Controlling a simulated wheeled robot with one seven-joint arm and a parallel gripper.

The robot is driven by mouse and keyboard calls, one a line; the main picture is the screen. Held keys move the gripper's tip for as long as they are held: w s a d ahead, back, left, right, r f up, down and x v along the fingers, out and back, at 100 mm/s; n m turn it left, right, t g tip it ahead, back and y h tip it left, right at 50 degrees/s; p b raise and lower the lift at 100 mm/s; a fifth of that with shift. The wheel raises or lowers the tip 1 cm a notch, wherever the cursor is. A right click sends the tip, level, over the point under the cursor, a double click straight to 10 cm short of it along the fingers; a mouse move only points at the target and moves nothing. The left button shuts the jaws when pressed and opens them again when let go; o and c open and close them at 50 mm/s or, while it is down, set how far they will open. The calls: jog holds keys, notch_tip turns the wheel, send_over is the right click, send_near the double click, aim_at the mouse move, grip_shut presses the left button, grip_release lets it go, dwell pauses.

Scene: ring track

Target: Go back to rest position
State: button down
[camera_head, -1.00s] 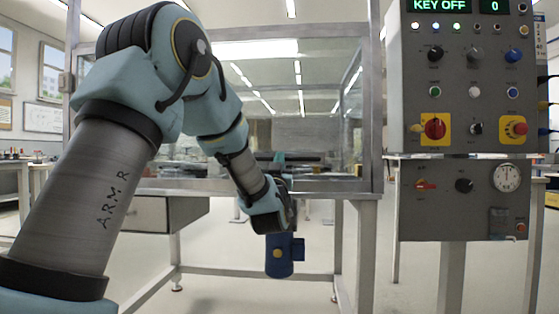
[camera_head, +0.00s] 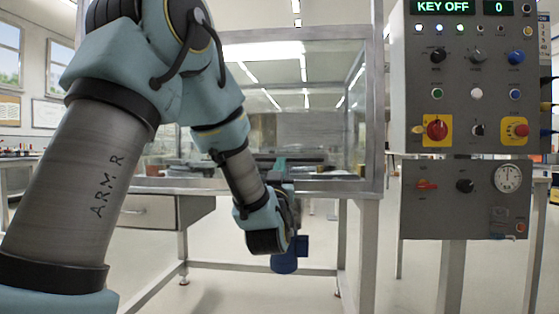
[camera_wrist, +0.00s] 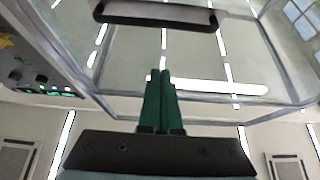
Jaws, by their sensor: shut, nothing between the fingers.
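My gripper (camera_wrist: 160,76) shows in the wrist view as two green fingers pressed together, with nothing between them. In the head view its green fingers (camera_head: 280,166) point upward in front of the glass cabinet, beyond my bent arm. The wrist view looks up at ceiling lights through clear panes. The gripper's base is partly hidden by my wrist in the head view.
A glass-walled cabinet (camera_head: 372,110) on a metal-framed bench stands ahead, with a drawer (camera_head: 150,212) at left. A dark handle (camera_wrist: 155,17) crosses the top of the wrist view. A grey control panel (camera_head: 460,75) reading KEY OFF stands at right. Floor shows below the bench.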

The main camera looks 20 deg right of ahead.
jog(key=w+a+f+n+g+y, duration=0.15)
jog(key=a+f+g+y, duration=0.3)
jog(key=a+f, duration=0.45)
jog(key=w+a+f+g+y, duration=0.25)
jog(key=a+f+g, duration=0.25)
jog(key=a+f, duration=0.45)
jog(key=s+a+f+n+g+y, duration=0.2)
jog(key=s+a+f+g, duration=0.35)
jog(key=s+a, duration=0.35)
jog(key=s+a+f+n+g+y, duration=0.1)
jog(key=s+a+f+g+y, duration=0.1)
jog(key=s+a+f+g, duration=0.6)
notch_tip(320, 180, up, 38)
jog(key=s+d+t+p, duration=0.1)
jog(key=t+p, duration=0.2)
jog(key=p, duration=3.4)
jog(key=shift+s+d+t, duration=0.25)
jog(key=shift+s+t, duration=0.05)
jog(key=shift+s, duration=0.1)
jog(key=c, duration=1.6)
grip_release()
